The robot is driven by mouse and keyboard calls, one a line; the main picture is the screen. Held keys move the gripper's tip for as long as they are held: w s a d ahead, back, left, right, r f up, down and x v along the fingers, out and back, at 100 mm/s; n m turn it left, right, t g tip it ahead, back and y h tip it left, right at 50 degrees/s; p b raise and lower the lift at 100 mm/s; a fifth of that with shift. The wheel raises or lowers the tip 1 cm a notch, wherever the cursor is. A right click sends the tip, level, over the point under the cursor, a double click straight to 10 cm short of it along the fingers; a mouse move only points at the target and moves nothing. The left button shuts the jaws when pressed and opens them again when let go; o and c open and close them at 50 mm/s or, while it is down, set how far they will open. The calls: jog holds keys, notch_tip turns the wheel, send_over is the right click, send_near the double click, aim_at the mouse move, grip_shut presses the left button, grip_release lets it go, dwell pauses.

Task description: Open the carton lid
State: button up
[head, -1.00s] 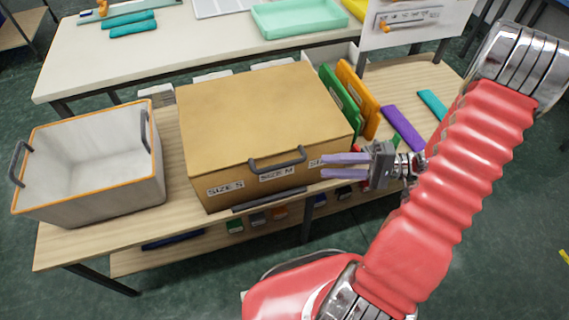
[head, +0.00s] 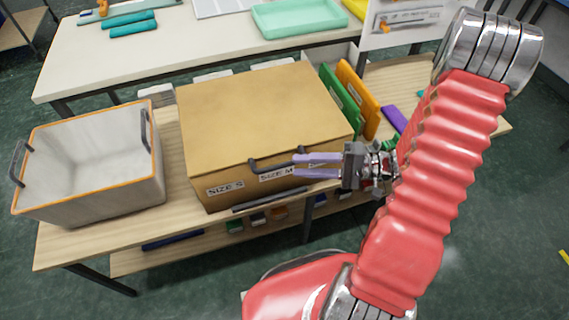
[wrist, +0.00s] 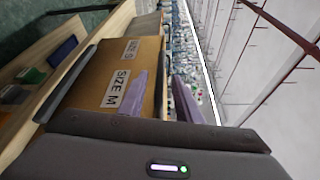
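The brown carton (head: 255,110) stands on the wooden bench with its flat lid shut. A dark bar handle (head: 258,167) is on the lid's front edge; its right end is hidden by my fingers. My gripper (head: 296,165) is open, its two purple fingers apart and pointing left at the right part of the handle. I cannot tell whether they touch it. In the wrist view the gripper fingers (wrist: 160,85) are apart, with the carton front (wrist: 122,70) and its SIZE M label beside them.
A white bin (head: 95,180) with an orange rim stands left of the carton. Green (head: 340,100) and orange (head: 358,100) boards stand close to its right side. A dark strip (head: 268,200) runs along the bench's front edge. The white table behind holds a mint tray (head: 300,17).

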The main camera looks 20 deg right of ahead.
aim_at(281, 164)
jog(key=shift+x, duration=3.25)
jog(key=shift+c, duration=0.2)
grip_shut()
